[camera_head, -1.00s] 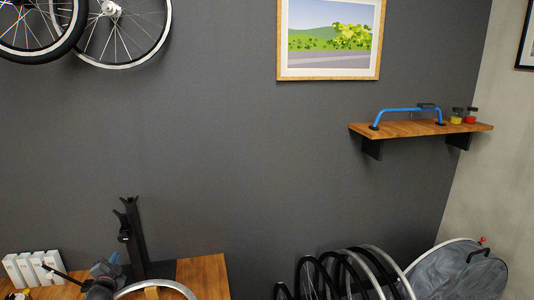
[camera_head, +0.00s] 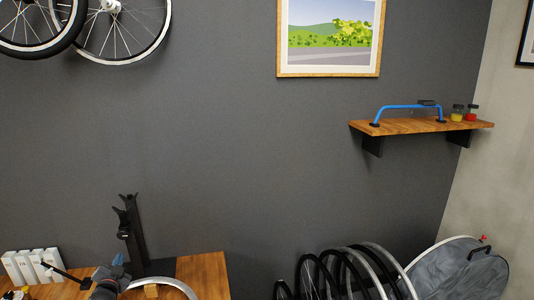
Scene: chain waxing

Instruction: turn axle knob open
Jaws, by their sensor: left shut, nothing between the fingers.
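At the bottom left, a wheel rim (camera_head: 172,284) shows as a pale arc at the wooden bench, cut off by the lower edge. A tall black stand (camera_head: 133,235) rises behind it. My left gripper (camera_head: 108,276) is a small grey shape just left of the rim, low in the picture; it is shut and empty. I cannot make out the axle knob, nor whether the gripper touches anything. A thin black rod (camera_head: 66,272) reaches left from beside the gripper. My right gripper is not in view.
White boxes (camera_head: 30,264) stand at the left on the bench (camera_head: 205,277). Several wheels (camera_head: 345,272) and a grey bag (camera_head: 470,275) stand at the lower right. A wall shelf (camera_head: 405,127) holds a blue bar and small jars.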

